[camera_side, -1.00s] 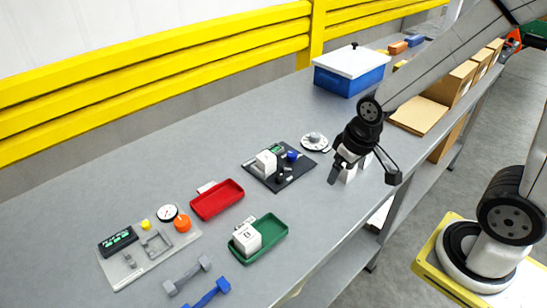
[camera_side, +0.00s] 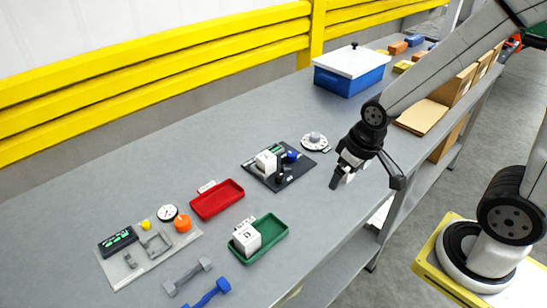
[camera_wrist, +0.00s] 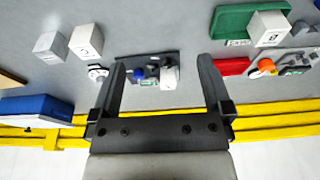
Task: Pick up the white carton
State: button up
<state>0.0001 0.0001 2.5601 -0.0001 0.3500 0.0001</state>
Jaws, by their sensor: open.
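Several white cartons are in view. One white carton (camera_side: 247,239) stands in the green tray; it also shows in the wrist view (camera_wrist: 268,28). Another white block (camera_side: 266,162) sits on the black board. Two more pale cartons stand on the bare table, at the upper left of the wrist view: one with a printed mark (camera_wrist: 86,40) and a greyer one (camera_wrist: 50,47). In the side view my gripper mostly hides these two. My gripper (camera_side: 362,180) is open over the table's right part, with nothing between its fingers (camera_wrist: 162,62).
The black board (camera_side: 290,176) carries a blue knob. A round grey dial (camera_side: 314,140) stands behind it. A red tray (camera_side: 217,200), green tray (camera_side: 272,229), dumbbell shapes and a grey panel lie left. A blue bin (camera_side: 350,76) with white lid stands behind; a yellow rail runs along the back.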

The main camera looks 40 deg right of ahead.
jog(key=shift+w, duration=0.1)
jog(key=m+g, duration=0.3)
jog(key=m, duration=1.4)
send_over(265, 157)
jog(key=f, duration=0.4)
jog(key=shift+a+f, duration=0.3)
jog(key=shift+f, duration=0.1)
jog(key=shift+m, duration=0.4)
jog(key=shift+f, duration=0.1)
jog(key=shift+d+f, duration=0.15)
jog(key=shift+f, duration=1.8)
jog(key=shift+d+f, duration=0.1)
jog(key=shift+f, duration=1.8)
